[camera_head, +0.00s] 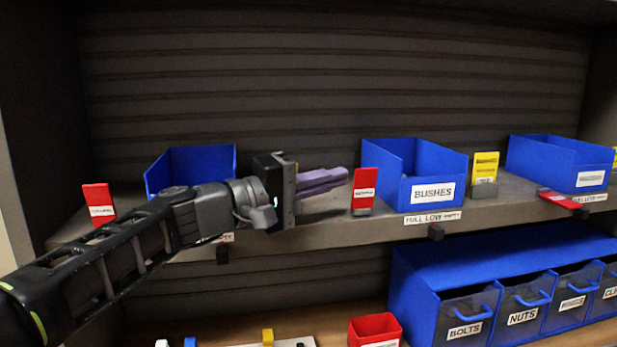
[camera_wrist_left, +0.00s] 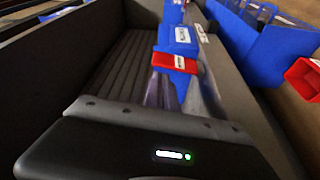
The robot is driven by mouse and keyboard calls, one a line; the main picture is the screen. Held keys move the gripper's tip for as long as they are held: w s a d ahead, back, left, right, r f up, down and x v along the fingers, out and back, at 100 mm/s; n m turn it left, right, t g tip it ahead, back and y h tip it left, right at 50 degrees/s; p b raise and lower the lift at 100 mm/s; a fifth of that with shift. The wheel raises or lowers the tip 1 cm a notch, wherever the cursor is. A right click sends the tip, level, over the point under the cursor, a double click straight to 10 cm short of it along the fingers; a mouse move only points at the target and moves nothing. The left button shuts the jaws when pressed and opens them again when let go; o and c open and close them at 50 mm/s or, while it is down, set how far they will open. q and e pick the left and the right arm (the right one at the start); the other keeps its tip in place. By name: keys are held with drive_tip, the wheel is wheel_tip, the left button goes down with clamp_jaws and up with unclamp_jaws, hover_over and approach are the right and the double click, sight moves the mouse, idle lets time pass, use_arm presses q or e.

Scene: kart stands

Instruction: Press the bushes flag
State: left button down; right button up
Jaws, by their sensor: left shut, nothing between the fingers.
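The blue bushes bin (camera_head: 412,180), with a white BUSHES label, stands on the upper shelf. An upright red flag (camera_head: 364,190) with a white label stands just left of it, and an upright yellow flag (camera_head: 485,168) stands just right of it. My left gripper (camera_head: 344,174) is shut and empty, its purple fingers pointing right toward the red flag, close to its left side. In the left wrist view the red flag (camera_wrist_left: 175,62) lies ahead of the fingers, with a blue bin (camera_wrist_left: 178,37) behind it; whether they touch is unclear. My right gripper is not in view.
Another blue bin (camera_head: 205,163) stands behind my left arm, with a red flag (camera_head: 98,203) to its left. A third blue bin (camera_head: 560,165) is at right, with a red flag (camera_head: 562,198) lying flat before it. Labelled drawers (camera_head: 465,317) and a red bin (camera_head: 375,330) are below.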

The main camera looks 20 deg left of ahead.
use_arm(q)
drive_tip(key=shift+x, duration=0.95)
drive_tip(key=s+d+f+m+h+b, duration=0.3)
drive_tip(key=m+b, duration=0.9)
drive_tip(key=b, duration=1.5)
drive_tip(key=shift+s+f+h, duration=0.6)
drive_tip(key=shift+s+h, duration=0.1)
drive_tip(key=shift+s, duration=0.25)
